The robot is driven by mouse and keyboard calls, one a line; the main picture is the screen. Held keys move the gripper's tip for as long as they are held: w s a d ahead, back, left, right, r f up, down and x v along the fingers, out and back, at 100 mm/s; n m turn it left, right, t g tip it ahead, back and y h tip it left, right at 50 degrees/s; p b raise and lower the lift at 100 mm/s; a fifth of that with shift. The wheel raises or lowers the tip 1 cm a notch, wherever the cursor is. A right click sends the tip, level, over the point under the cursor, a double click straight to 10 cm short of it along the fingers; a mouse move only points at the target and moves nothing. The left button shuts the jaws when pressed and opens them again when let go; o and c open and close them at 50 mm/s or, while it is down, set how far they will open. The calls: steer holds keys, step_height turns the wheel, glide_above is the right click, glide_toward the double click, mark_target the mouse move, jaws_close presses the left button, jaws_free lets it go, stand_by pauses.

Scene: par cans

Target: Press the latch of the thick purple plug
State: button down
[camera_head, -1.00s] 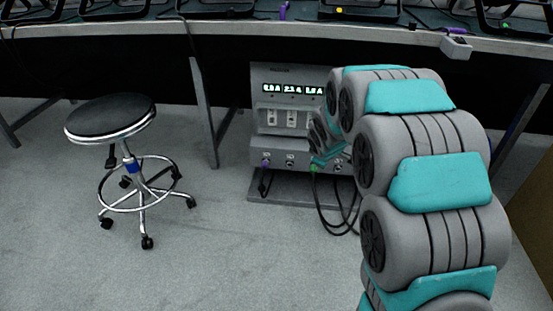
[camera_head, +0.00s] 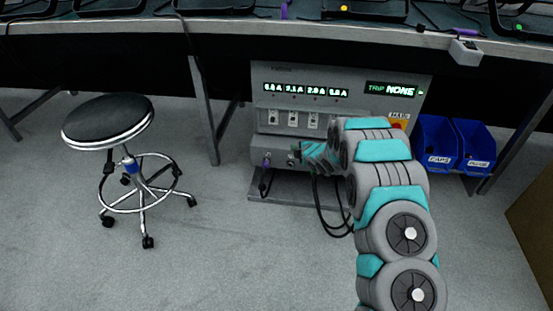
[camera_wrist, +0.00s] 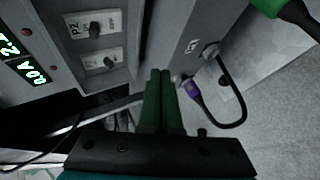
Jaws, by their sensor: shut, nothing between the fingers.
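The purple plug (camera_wrist: 192,88) is to the right of my fingertips in the wrist view, with a dark cable looping from it. Its latch is too small to make out. In the head view the purple plug (camera_head: 266,162) is at the lower left of the grey rack's front (camera_head: 262,138), with its cable hanging below. My gripper (camera_wrist: 160,73) is shut and empty, its two dark green fingers side by side, apart from the plug in the picture. In the head view my wrist is in front of the lower rack, just right of the plug, and hides part of the sockets.
A green-ended plug (camera_wrist: 272,6) is at the upper right of the wrist view. Breakers (camera_wrist: 97,28) line the rack. A stool (camera_head: 108,122) stands left, blue bins (camera_head: 436,145) stand right, and a bench (camera_head: 225,34) runs above. Floor between stool and rack is clear.

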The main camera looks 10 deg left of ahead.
mark_target(268, 163)
steer(key=shift+w+a+f+n+y, duration=0.25)
steer(key=shift+a+f+n+y, duration=0.15)
steer(key=shift+f, duration=0.2)
steer(key=shift+w+a+f+n+y, duration=0.2)
steer(key=shift+a+f+n+y, duration=0.15)
steer(key=shift+a+f, duration=0.2)
steer(key=shift+d, duration=0.1)
steer(key=a+f+b, duration=0.2)
steer(key=a+f, duration=0.4)
steer(key=shift+w+a+b, duration=0.15)
steer(key=shift+w+b, duration=0.05)
steer(key=shift+b, duration=0.15)
steer(key=shift+f, duration=0.15)
stand_by(1.4)
steer(key=shift+a+f+b, duration=0.2)
steer(key=shift+a+b, duration=0.1)
steer(key=shift+b, duration=0.2)
